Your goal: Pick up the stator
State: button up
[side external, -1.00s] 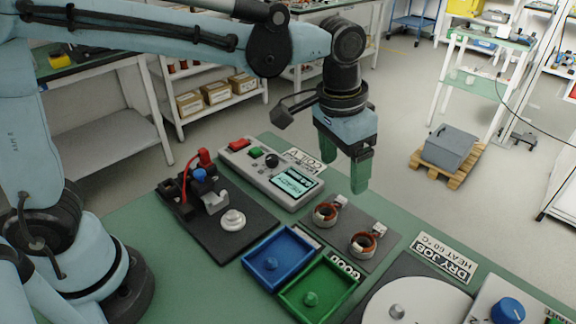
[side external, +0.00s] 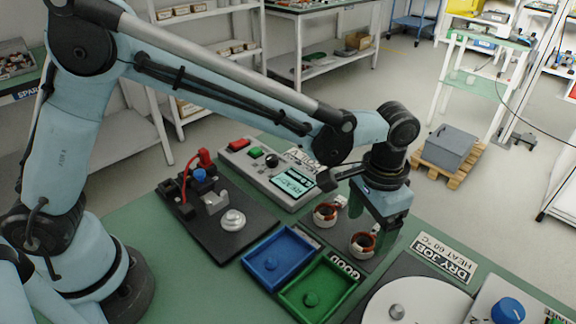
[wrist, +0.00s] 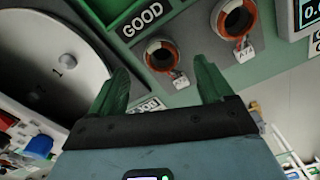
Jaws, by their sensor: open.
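Two stators, white rings with copper windings and a white tag each, sit on a dark grey plate (side external: 338,251). The nearer stator (side external: 362,244) also shows in the wrist view (wrist: 160,54), ahead of and between my fingers. The farther stator (side external: 325,213) shows at upper right in the wrist view (wrist: 236,19). My gripper (side external: 376,235) has green fingers, which also show in the wrist view (wrist: 161,82), spread apart with nothing between them. It is beside and above the nearer stator, pointing down. The exact gap to the stator is hard to tell.
A blue tray (side external: 247,263) and a green tray (side external: 345,297) marked GOOD lie in front of the plate. A round white turntable (side external: 440,306) stands at right. A meter box (side external: 262,172) and a black test fixture (side external: 178,212) stand behind and left.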

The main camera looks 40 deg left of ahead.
aim_at(365, 239)
jog(key=shift+w+f, duration=0.2)
jog(key=shift+f, duration=2.35)
jog(key=c, duration=1.2)
jog(key=shift+r, duration=0.1)
